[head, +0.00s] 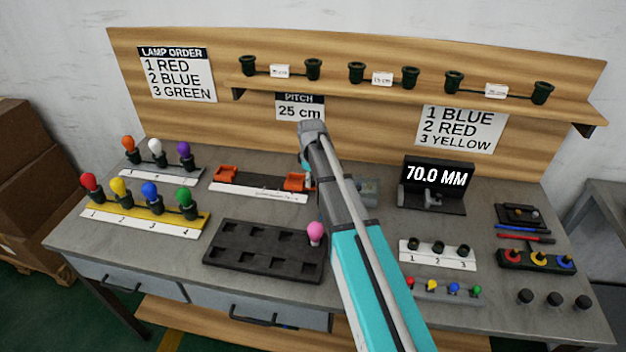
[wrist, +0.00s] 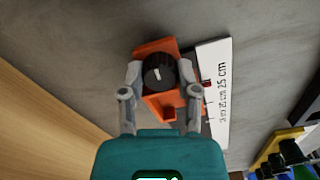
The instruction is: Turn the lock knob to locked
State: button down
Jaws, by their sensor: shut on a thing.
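The lock knob (wrist: 158,76) is a round black knob with a short white pointer line, on top of an orange block (wrist: 168,107). The pointer lies nearly up and down in the wrist view. My gripper (wrist: 160,72) is shut on the knob, one grey finger on each side of it. In the head view this orange block (head: 296,182) sits at the right end of a dark rail with a white scale strip (head: 258,194). A second orange block (head: 225,173) is at the left end. My arm hides the knob in the head view. No lock markings are readable.
In the wrist view, the white scale strip (wrist: 214,95) reads 25 cm beside the block. A pitch sign (head: 300,107) also reads 25 cm. A black tray (head: 265,268) with a pink bulb (head: 315,232) lies in front. A 70.0 MM display (head: 436,176) stands to the right.

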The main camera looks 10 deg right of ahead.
jog(key=shift+s+a+m, duration=0.1)
jog(key=shift+s+m, duration=0.05)
jog(key=shift+m, duration=0.75)
jog(key=c, duration=0.5)
grip_release()
jog(key=shift+c, duration=0.2)
jog(key=shift+o, duration=1)
